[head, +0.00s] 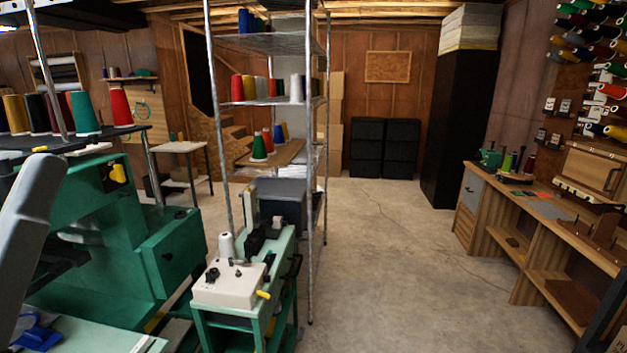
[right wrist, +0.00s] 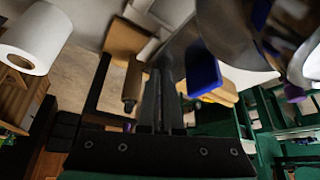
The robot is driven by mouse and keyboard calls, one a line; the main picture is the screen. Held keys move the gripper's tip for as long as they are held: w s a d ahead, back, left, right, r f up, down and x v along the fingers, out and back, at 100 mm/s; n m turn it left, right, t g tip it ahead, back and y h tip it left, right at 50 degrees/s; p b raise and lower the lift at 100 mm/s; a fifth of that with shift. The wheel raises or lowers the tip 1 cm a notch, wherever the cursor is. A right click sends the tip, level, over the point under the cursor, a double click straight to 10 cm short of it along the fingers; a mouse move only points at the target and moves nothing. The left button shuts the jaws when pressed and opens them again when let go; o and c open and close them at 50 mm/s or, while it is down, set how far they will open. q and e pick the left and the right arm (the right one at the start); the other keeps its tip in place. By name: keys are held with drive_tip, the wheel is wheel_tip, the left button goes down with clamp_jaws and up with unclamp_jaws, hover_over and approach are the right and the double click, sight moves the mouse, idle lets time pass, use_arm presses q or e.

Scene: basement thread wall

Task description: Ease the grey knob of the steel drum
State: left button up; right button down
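I cannot make out the steel drum or its grey knob for certain in either view. A shiny grey curved surface (right wrist: 228,28) crosses the upper right of the right wrist view, blurred and cut off by the edge; I cannot tell whether it is the drum. My right gripper (right wrist: 163,68) shows in the right wrist view, its two dark fingers close together, with nothing visible between them. It touches nothing that I can see. A pale grey piece (head: 33,215) at the left edge of the head view may be my left arm; no left fingertips show.
A green machine (head: 115,215) fills the left. A green stand (head: 262,325) with a cream box (head: 230,284) is beside a metal shelf rack (head: 270,43). A wooden workbench (head: 490,195) lines the right. The concrete floor (head: 385,270) between is clear.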

drive_tip(key=b, duration=0.2)
drive_tip(key=shift+w+d+b, duration=0.2)
drive_tip(key=shift+w+b, duration=0.1)
drive_tip(key=shift+b, duration=0.05)
idle(0.4)
drive_tip(key=shift+s+d+r, duration=0.1)
drive_tip(key=shift+s+d, duration=0.05)
drive_tip(key=shift+d, duration=0.1)
idle(0.6)
drive_tip(key=shift+r, duration=0.2)
wheel_tip(320, 180, up, 6)
drive_tip(key=p, duration=0.6)
drive_tip(key=shift+s+f, duration=0.1)
drive_tip(key=shift+f, duration=0.15)
